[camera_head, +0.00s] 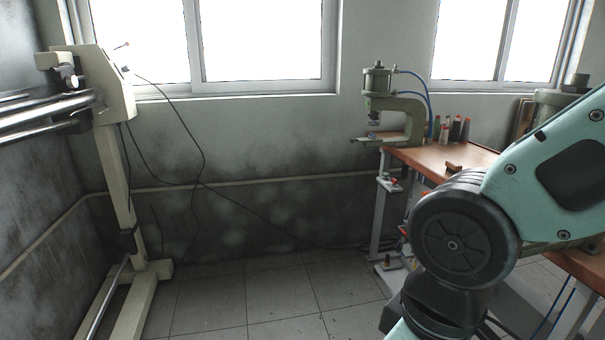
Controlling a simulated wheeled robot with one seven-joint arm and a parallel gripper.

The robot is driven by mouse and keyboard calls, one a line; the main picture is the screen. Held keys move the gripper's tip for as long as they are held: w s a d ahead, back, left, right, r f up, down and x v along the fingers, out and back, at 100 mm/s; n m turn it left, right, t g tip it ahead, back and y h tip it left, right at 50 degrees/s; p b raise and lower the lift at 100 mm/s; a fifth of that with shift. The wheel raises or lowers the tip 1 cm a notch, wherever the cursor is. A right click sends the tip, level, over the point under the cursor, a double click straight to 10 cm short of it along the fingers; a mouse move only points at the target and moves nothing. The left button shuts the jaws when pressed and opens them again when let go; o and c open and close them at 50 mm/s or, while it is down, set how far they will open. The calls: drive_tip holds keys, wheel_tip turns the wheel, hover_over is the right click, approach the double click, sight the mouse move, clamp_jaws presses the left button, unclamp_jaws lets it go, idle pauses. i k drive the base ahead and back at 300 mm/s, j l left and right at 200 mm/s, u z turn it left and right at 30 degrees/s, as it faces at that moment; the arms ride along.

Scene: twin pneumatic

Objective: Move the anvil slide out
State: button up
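A green pneumatic press (405,115) stands at the far left corner of the wooden-topped workbench (447,158), below the windows. Its C-shaped frame opens to the left, with a cylinder on top and blue hoses behind. The anvil slide (367,139) appears as a small flat piece low on the press, sticking out past the bench's left edge; it is too small to tell its exact position. My teal arm fills the right foreground and hides much of the bench. My gripper is not in view.
Several small bottles (455,130) stand on the bench right of the press. A second green machine (553,105) is partly hidden behind my arm. A cream machine stand (118,180) with metal rollers is at the left. The tiled floor (270,300) between is clear.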

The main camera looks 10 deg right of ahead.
sight(376, 139)
drive_tip(key=i+z, duration=0.3)
drive_tip(key=i, duration=0.75)
drive_tip(key=i+j, duration=0.5)
drive_tip(key=i, duration=0.2)
drive_tip(key=i+j+z, duration=0.1)
drive_tip(key=i+j, duration=0.4)
drive_tip(key=i, duration=0.2)
drive_tip(key=i+j, duration=0.55)
drive_tip(key=i+z, duration=0.05)
drive_tip(key=i, duration=0.05)
